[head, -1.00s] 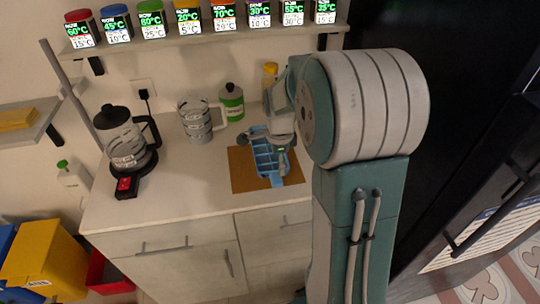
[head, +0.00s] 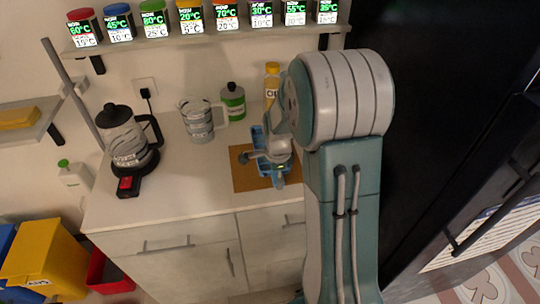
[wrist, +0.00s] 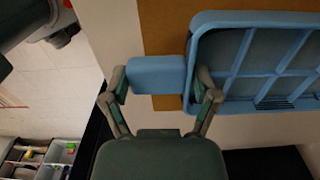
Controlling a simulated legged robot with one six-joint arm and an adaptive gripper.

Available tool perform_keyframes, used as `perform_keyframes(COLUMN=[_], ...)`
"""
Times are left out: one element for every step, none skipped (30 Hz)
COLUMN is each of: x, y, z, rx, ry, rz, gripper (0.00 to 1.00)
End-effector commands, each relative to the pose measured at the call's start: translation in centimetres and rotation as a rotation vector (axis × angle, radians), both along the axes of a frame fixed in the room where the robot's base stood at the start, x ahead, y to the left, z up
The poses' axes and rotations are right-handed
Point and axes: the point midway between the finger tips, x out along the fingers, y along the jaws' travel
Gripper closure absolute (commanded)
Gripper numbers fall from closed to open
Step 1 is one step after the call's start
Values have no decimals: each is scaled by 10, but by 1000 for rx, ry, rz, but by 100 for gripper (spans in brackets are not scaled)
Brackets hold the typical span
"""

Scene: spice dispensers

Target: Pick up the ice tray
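The blue ice tray (head: 262,167) lies on a brown mat on the counter in the head view, partly hidden under my gripper (head: 262,171). In the wrist view the tray (wrist: 247,60) shows its divided compartments at the right, with a flat blue tab (wrist: 157,75) sticking out to the left. My gripper (wrist: 162,84) is open there. Its left finger is beside the tab's outer end and its right finger overlaps the tray's near rim. The tab lies between the fingers; I cannot tell whether they touch it.
The brown mat (head: 243,181) lies near the counter's front edge. Behind are a glass jug (head: 198,122), a green bottle (head: 233,102) and a yellow-capped bottle (head: 271,82). A coffee pot (head: 125,140) stands at the left. A dark fridge (head: 440,120) stands at the right.

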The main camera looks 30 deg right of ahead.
Motion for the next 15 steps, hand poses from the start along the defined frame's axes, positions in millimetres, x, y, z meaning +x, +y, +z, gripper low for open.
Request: perform_keyframes(x=[0, 0, 0, 0, 0, 0, 0, 0, 0, 0, 0, 0, 0, 0, 0], y=[0, 0, 0, 0, 0, 0, 0, 0, 0, 0, 0, 0, 0, 0, 0], z=[-1, -1, -1, 0, 0, -1, -1, -1, -1, -1, 0, 0, 0, 1, 3], rx=[1, 1, 1, 0, 0, 0, 0, 0, 0, 0, 0, 0, 0, 0, 0], ry=[2, 2, 2, 0, 0, 1, 1, 1, 1, 1, 1, 1, 1, 1, 0], rz=[0, 0, 0, 0, 0, 0, 0, 0, 0, 0, 0, 0, 0, 0, 0], gripper=[84, 84, 84, 84, 84, 84, 84, 84, 84, 84, 84, 84, 84, 84, 84])
